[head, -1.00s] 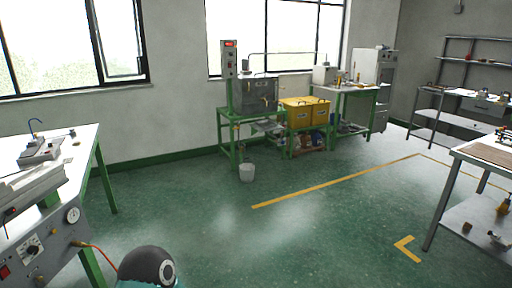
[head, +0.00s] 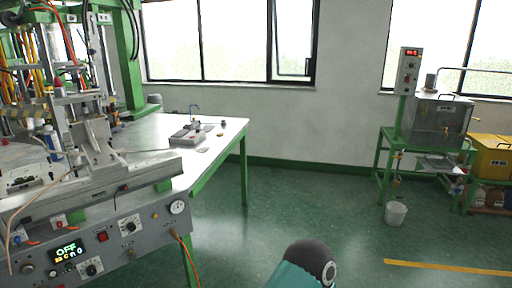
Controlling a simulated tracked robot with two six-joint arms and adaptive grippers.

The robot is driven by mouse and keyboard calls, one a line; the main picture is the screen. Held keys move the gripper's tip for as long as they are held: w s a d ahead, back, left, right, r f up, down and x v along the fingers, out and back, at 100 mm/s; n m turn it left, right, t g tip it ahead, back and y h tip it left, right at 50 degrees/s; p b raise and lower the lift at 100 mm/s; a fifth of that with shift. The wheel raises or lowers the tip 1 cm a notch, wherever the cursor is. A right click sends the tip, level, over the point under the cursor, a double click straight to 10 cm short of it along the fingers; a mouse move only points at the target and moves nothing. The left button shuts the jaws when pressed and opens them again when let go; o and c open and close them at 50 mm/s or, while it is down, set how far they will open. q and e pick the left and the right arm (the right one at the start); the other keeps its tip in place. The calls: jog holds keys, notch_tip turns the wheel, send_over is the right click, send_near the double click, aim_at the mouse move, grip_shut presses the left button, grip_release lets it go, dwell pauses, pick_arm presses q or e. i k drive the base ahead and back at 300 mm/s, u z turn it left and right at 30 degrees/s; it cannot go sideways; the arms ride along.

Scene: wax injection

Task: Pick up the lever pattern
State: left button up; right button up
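I cannot make out the lever pattern for certain in the head view. Neither of my grippers is in view. Only a rounded dark and teal part of me shows at the bottom edge.
A wax injection machine (head: 110,235) with a control panel, gauge and OFF display fills the left. A steel tank (head: 440,118) stands on a green stand at right, beside a yellow container (head: 492,157). A white bucket (head: 396,213) is on the floor. The middle floor is clear.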

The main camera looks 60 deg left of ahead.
aim_at(19, 180)
jog(key=z, duration=0.15)
jog(key=i, duration=0.2)
jog(key=u, duration=3.05)
jog(key=k, duration=0.55)
jog(key=u, duration=0.25)
jog(key=i, duration=1.6)
jog(key=z, duration=0.25)
